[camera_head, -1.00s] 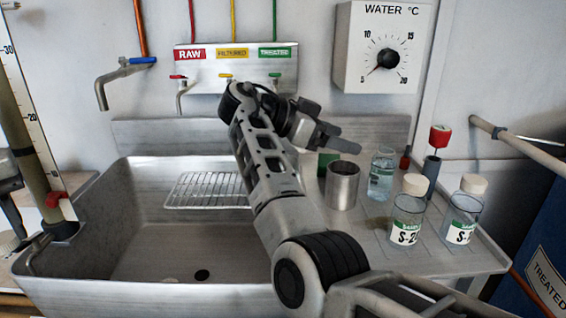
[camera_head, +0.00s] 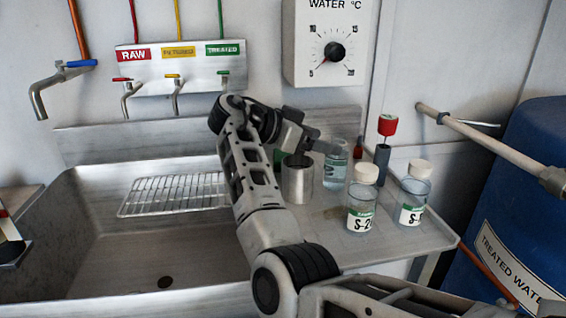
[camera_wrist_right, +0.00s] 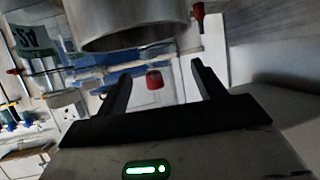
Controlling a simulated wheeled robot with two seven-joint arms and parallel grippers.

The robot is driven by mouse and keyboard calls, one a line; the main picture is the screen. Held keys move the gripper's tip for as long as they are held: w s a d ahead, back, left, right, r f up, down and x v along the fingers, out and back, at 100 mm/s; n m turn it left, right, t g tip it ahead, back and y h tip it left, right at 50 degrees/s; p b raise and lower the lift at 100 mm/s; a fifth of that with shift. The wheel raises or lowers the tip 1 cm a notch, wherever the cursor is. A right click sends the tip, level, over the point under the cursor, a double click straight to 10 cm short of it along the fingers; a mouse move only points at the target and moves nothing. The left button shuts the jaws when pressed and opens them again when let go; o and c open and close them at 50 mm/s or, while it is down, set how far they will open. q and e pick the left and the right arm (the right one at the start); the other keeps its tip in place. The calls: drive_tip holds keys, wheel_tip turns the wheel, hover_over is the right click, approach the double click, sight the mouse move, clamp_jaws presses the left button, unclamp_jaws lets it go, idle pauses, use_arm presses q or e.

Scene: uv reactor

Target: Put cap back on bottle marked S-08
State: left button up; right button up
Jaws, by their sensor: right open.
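My right gripper (camera_head: 316,150) is open and empty above the tray, over the metal beaker's rim and in front of an uncapped clear bottle (camera_head: 336,172). That bottle holds bluish liquid and its label is unreadable, partly hidden by my gripper. Two bottles with cream caps stand in front: one (camera_head: 361,214) has a label starting "S-2", the other (camera_head: 411,207) a label starting "S-". No label reading S-08 is legible and I see no loose cap. In the right wrist view, my right gripper (camera_wrist_right: 160,72) has its fingers apart with nothing between the tips. My left gripper is out of view.
The metal beaker (camera_head: 296,184) stands just below my right gripper and shows close in the wrist view (camera_wrist_right: 130,22). A red-topped grey holder (camera_head: 383,160) stands behind the bottles. The sink with a wire rack (camera_head: 172,196) is left, a blue barrel (camera_head: 530,190) right.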

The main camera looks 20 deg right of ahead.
sight(332, 141)
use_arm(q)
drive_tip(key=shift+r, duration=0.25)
use_arm(e)
drive_tip(key=x, duration=0.5)
drive_tip(key=shift+r, duration=0.1)
drive_tip(key=shift+s, duration=0.1)
clamp_jaws()
drive_tip(key=shift+r, duration=0.15)
